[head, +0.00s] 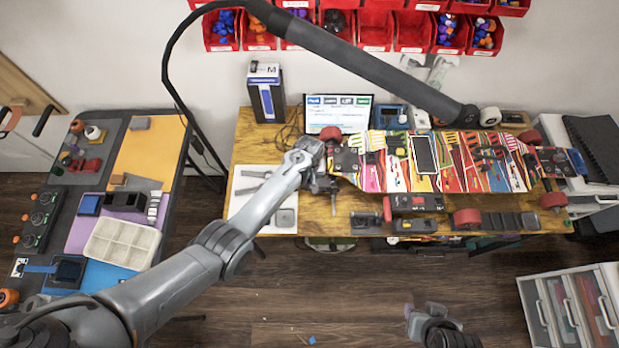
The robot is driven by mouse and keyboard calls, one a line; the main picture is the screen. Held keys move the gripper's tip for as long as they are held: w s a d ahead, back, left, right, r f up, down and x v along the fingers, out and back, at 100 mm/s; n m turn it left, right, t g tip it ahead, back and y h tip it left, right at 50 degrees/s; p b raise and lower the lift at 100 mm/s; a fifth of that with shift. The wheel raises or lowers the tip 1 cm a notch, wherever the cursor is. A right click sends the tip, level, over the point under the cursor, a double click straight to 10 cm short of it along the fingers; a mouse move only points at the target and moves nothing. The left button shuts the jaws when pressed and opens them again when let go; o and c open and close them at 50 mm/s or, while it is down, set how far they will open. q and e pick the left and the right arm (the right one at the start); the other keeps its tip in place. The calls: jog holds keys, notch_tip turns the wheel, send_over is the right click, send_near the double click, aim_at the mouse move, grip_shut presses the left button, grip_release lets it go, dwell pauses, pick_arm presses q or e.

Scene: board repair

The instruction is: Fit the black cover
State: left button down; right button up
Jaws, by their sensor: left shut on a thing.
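A long skateboard with a bright patterned deck (392,178) lies across the workbench, with red wheels at its ends. A black rectangular panel with a pale border (424,154) lies on the middle of the deck; I cannot tell whether this is the black cover. My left gripper (322,176) is at the left end of the board, beside the dark truck area (346,160). It is shut on a small dark part, mostly hidden by the gripper itself. My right gripper (421,312) is low in the picture, over the floor and away from the bench; its jaw state is unclear.
A white sheet with grey tools (250,183) lies at the bench's left. Red and black blocks (413,203) line the front edge. A monitor (338,112) stands behind. A side table holds a pale compartment tray (121,244). Drawers (573,310) stand at lower right.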

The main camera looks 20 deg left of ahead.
pick_arm(q)
jog(key=shift+f, duration=0.15)
dwell(0.5)
jog(key=c, duration=0.9)
grip_release()
jog(key=shift+c, duration=0.6)
jog(key=shift+c, duration=0.5)
notch_tip(320, 180, up, 8)
jog(key=p, duration=0.7)
jog(key=shift+f+p, duration=0.2)
jog(key=shift+p, duration=0.1)
